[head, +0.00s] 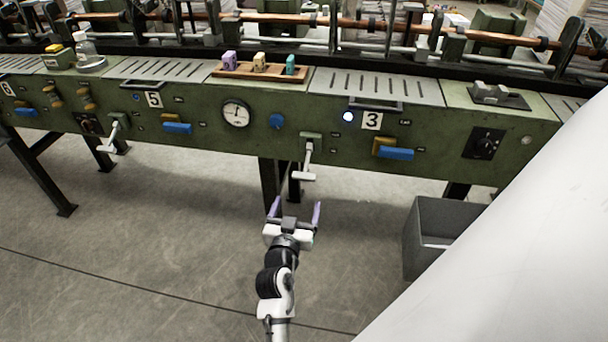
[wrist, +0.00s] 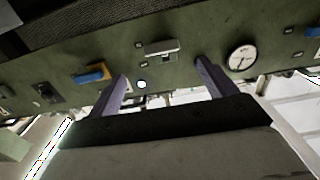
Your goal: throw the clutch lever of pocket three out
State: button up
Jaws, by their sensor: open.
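The pocket three plate (head: 371,120) is on the green machine front. To its left a pale T-handled lever (head: 306,160) hangs down from a bracket, its crossbar at the bottom; I take it as the clutch lever. My gripper (head: 297,203) is open and empty, its purple fingers pointing at the machine, just below the crossbar in the head view and apart from it. In the wrist view, which looks upside down, a pale bar (wrist: 160,47), seemingly the lever's handle or bracket, shows beyond and between the finger tips (wrist: 161,69).
A lit lamp (head: 348,116), a blue paddle (head: 396,153) and a dark rotary switch (head: 484,144) are to the right. A gauge (head: 236,113) and blue knob (head: 277,121) are left. A similar lever (head: 113,138) hangs near plate 5 (head: 153,99). A grey bin (head: 432,232) stands right.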

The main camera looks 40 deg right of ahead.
aim_at(303, 179)
jog(key=p+x, duration=0.2)
jog(key=x, duration=0.9)
jog(key=shift+w+d+p, duration=0.25)
jog(key=shift+w+p, duration=0.1)
jog(key=shift+r, duration=0.1)
jog(key=c, duration=1.4)
